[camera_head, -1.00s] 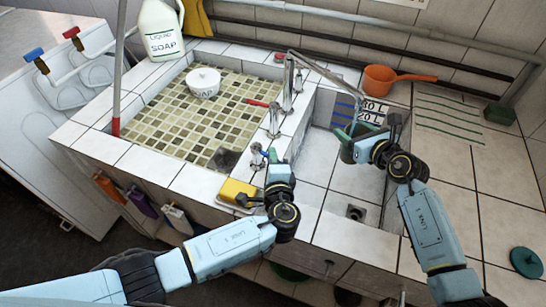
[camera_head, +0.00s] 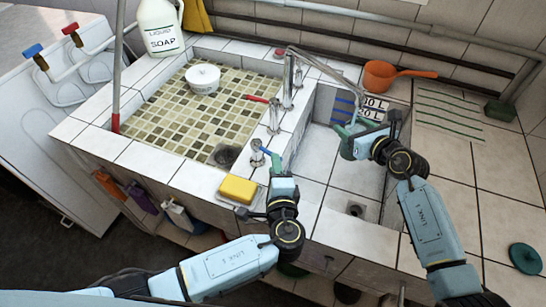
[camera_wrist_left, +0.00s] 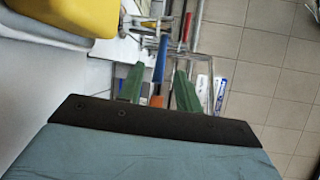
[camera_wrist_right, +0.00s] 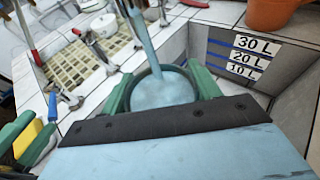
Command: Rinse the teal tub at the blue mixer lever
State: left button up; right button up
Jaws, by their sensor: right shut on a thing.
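The teal tub (camera_wrist_right: 162,92) is held by my right gripper (camera_head: 360,138) under the spout (camera_head: 325,68). In the right wrist view the green fingers are on either side of its rim. A pale blue stream falls from above into the tub, and its inside looks pale blue. The blue mixer lever (camera_head: 268,151) is on the ledge between the basins. My left gripper (camera_head: 276,163) is at this lever. In the left wrist view the blue lever (camera_wrist_left: 161,58) shows between its spread green fingers, with gaps on both sides; contact cannot be told.
A red lever (camera_head: 258,99) is farther along the ledge. A yellow sponge (camera_head: 238,189) lies close to my left gripper. A white bowl (camera_head: 203,79) is in the tiled left basin. An orange pot (camera_head: 379,76) stands behind the tub. The right counter is mostly clear.

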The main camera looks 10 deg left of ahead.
pick_arm(q)
jog(key=v, duration=0.7)
dwell(0.6)
jog(key=c, duration=0.6)
jog(key=shift+w, duration=0.1)
grip_shut()
jog(key=shift+a+f+m+h, duration=0.3)
jog(key=shift+a+f+m, duration=0.1)
jog(key=shift+a, duration=0.15)
jog(key=a+m+h, duration=0.1)
jog(key=a+m+g+h, duration=0.1)
jog(key=m+h, duration=0.1)
jog(key=shift+a+f+g, duration=0.2)
jog(key=shift+a+g, duration=0.1)
jog(key=shift+a, duration=0.1)
jog(key=m+h, duration=0.1)
jog(key=s+a+r+m+g+h, duration=0.1)
jog(key=shift+s+r+h, duration=0.2)
jog(key=shift+s+h, duration=0.05)
jog(key=shift+h, duration=0.05)
jog(key=a+r+m+g+h, duration=0.1)
jog(key=a+r+g+h, duration=0.1)
jog(key=a+r+h, duration=0.2)
jog(key=shift+s+a+r+m+g, duration=0.3)
jog(key=shift+s+a+r+g, duration=0.1)
jog(key=shift+a, duration=0.75)
